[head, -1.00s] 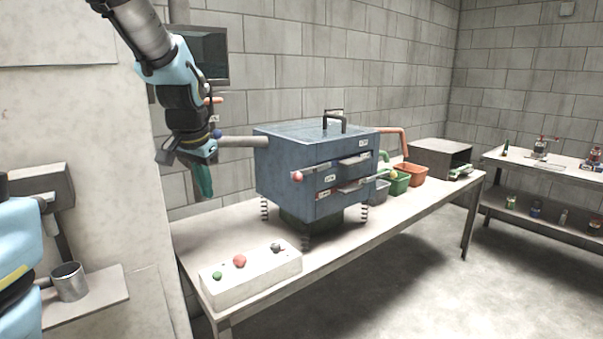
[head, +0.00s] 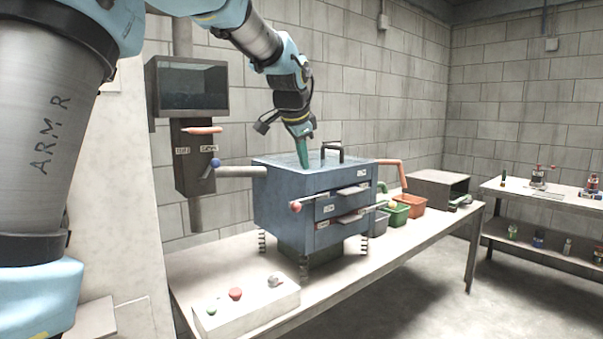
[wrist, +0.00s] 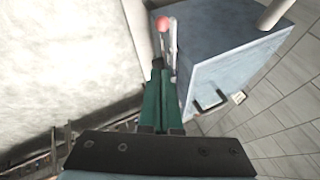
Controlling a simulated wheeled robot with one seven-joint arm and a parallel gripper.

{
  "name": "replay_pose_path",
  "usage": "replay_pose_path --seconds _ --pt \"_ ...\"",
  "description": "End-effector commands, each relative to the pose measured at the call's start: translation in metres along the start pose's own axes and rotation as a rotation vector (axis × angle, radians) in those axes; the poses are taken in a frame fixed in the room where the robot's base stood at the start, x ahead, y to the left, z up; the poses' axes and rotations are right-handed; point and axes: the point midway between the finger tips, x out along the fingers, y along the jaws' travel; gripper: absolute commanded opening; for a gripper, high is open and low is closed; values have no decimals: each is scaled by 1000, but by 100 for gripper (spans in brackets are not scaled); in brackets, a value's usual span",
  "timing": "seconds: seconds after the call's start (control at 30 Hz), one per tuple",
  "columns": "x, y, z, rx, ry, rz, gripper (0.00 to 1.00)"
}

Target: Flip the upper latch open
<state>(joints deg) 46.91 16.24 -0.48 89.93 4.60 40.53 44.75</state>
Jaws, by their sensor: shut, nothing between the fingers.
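The blue box (head: 280,205) stands on springs on the table. Its front has two drawer-like levels, each with a pale metal latch. The upper latch (head: 352,189) and the lower latch (head: 350,218) lie across the front, and a rod with a red ball (head: 295,207) sticks out at the front left. My gripper (head: 303,167) is shut and empty, its green fingers pointing down over the box top's left part, left of the black handle (head: 332,150). In the wrist view, the red ball (wrist: 162,23) and a pale rod show beyond my fingertips (wrist: 158,66). Contact cannot be told.
A pipe (head: 240,171) joins the box's left side and an orange pipe (head: 392,165) its right. A white button box (head: 245,310) lies in front on the table (head: 200,262). Colored bins (head: 398,214) and a dark open box (head: 438,188) stand to the right.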

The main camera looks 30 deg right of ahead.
Motion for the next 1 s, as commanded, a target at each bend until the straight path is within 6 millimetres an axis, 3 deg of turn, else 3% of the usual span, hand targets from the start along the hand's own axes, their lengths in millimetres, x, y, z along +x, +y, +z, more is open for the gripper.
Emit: replay_pose_path --seconds 0.43,0.7,1.0 --pt "87 0 0 -1 -3 3 0" --pt "110 0 25 -3 -2 3 0" --pt "115 1 29 -1 0 0 0"
